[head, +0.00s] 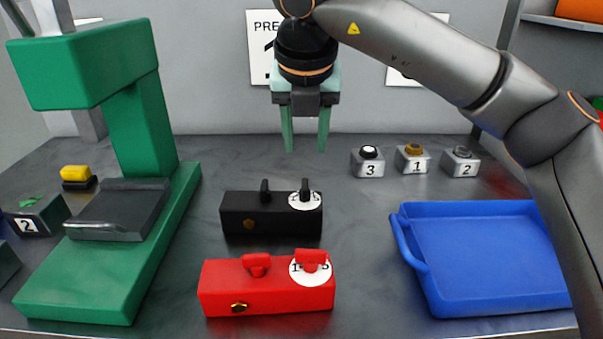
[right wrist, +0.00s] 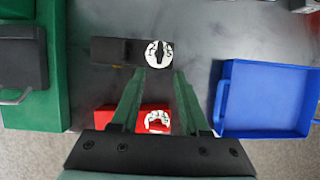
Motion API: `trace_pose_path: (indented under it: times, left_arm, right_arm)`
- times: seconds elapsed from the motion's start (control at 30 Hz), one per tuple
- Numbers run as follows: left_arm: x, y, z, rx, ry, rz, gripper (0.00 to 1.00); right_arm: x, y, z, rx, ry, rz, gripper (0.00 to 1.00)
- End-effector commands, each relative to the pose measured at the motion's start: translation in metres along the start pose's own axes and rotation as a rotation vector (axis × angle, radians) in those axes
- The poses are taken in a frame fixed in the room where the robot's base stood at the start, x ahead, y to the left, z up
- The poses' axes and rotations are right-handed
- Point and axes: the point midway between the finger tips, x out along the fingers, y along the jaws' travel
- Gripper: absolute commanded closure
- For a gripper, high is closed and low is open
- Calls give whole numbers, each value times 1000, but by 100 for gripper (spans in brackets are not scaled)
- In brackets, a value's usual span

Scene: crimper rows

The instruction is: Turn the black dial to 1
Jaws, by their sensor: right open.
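A black box (head: 245,215) sits in the middle of the table and carries the black dial (head: 305,190) over a white numbered disc at its right end. A black lever (head: 264,191) stands to the left of the dial. In the right wrist view the dial (right wrist: 158,53) sits just beyond my fingertips; its numbers are too small to read surely. My right gripper (head: 306,148) is open and empty, pointing down above and behind the black box, touching nothing. In the right wrist view the gripper (right wrist: 158,75) shows its two green fingers apart. My left gripper is not in view.
A red box (head: 265,296) with a similar red dial stands in front of the black box. A green press (head: 135,240) stands left, a blue tray (head: 480,207) right. Several numbered button blocks (head: 413,163) stand at the back right. Bare table lies between the boxes and tray.

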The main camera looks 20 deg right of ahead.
Motion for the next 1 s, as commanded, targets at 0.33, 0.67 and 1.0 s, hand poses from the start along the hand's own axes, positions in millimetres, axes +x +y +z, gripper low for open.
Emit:
trace_pose_path:
  times: [0.33, 0.67, 1.0]
  left_arm:
    - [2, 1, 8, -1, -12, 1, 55]
    - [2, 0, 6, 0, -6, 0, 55]
    - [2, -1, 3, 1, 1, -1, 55]
  right_arm:
    - [72, 0, -1, 0, 5, -2, 55]
    - [109, 0, 0, 0, 1, 1, 55]
    - [111, 0, 0, -1, 1, 1, 57]
